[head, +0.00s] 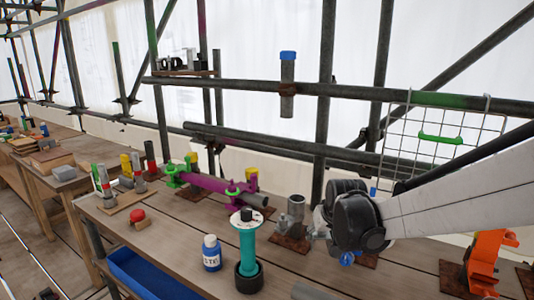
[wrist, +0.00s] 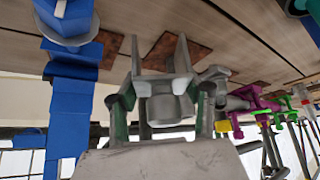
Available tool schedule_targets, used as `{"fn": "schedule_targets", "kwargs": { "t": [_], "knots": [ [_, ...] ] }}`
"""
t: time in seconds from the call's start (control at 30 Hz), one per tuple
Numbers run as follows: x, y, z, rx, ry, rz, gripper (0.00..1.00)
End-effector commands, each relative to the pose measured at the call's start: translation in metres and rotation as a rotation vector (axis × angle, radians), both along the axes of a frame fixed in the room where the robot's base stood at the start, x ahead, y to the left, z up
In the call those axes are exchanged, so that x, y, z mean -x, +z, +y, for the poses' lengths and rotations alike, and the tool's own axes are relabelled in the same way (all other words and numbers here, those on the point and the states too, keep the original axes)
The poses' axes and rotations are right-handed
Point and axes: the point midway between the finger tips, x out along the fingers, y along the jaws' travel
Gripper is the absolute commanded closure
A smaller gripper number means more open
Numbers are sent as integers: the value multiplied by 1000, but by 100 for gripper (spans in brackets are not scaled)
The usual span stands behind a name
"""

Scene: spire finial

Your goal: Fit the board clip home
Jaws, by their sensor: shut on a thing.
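In the wrist view my gripper (wrist: 163,115) has its two green-padded fingers closed on a grey forked piece (wrist: 165,82), which looks like the board clip. It has two upright prongs and a round barrel between them. Rust-brown plates (wrist: 175,52) on the bench lie behind the prongs; I cannot tell whether the piece touches one. In the head view my black wrist joints hide the fingers and most of what they hold. A grey upright cylinder fitting (head: 296,208) stands on a rust-brown plate left of my wrist.
A teal cylinder (head: 247,240) on a black base and a blue-white bottle (head: 211,253) stand at the front. A purple clamp assembly (head: 215,188) lies left. An orange bracket (head: 487,258) stands right. Scaffold tubes and a wire rack (head: 437,137) are behind the bench. A blue structure (wrist: 70,85) fills the wrist view's left.

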Motion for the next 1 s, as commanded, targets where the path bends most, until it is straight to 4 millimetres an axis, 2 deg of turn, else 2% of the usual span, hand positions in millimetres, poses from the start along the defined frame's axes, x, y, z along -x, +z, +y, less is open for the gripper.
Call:
{"fn": "schedule_targets", "kwargs": {
  "t": [0.2, 0.47, 1.0],
  "knots": [
    [-1, 1, 1, 1, -203, 0, 88],
    [-2, 5, 0, 1, -346, 0, 88],
    [-2, 59, 0, 0, -362, 1, 88]
  ]
}}
